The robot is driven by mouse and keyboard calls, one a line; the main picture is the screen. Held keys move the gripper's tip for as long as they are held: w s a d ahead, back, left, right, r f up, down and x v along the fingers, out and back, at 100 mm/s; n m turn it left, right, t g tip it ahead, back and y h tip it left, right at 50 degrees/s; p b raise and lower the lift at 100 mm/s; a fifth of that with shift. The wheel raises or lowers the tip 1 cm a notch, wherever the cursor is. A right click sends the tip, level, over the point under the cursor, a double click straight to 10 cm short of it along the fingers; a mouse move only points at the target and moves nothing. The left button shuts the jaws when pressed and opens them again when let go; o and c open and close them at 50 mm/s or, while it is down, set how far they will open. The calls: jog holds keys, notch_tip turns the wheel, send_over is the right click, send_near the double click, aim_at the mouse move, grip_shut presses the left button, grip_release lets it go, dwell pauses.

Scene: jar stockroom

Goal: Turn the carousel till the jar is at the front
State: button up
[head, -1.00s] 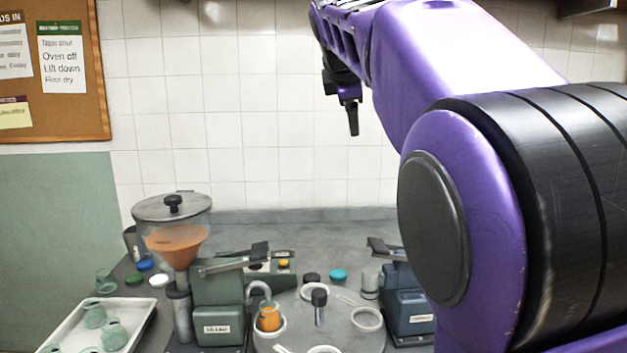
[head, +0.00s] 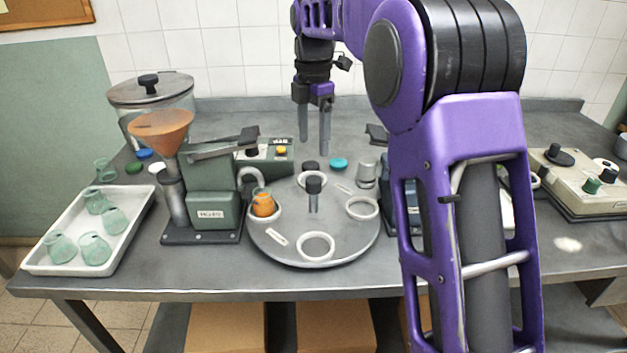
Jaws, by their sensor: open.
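The carousel (head: 283,221) is a round grey turntable on the bench with several white ring seats and a dark-topped centre post (head: 313,193). A jar (head: 264,206) with orange contents sits in the ring seat at the carousel's left side, beside the green filling machine. The front ring seat (head: 316,245) is empty, and so is the right one (head: 362,208). My gripper (head: 314,146) is open and empty, pointing down above the back part of the carousel, apart from the jar.
The green machine (head: 215,205) with an orange funnel stands left of the carousel. A white tray (head: 140,212) of several green glass jars lies further left. A blue machine at the right is partly hidden by my arm. Bench space in front of the carousel is clear.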

aim_at(314, 179)
notch_tip(314, 179, down, 10)
jog(key=shift+f+b, duration=0.1)
jog(key=shift+b, duration=0.75)
grip_shut()
dwell(0.9)
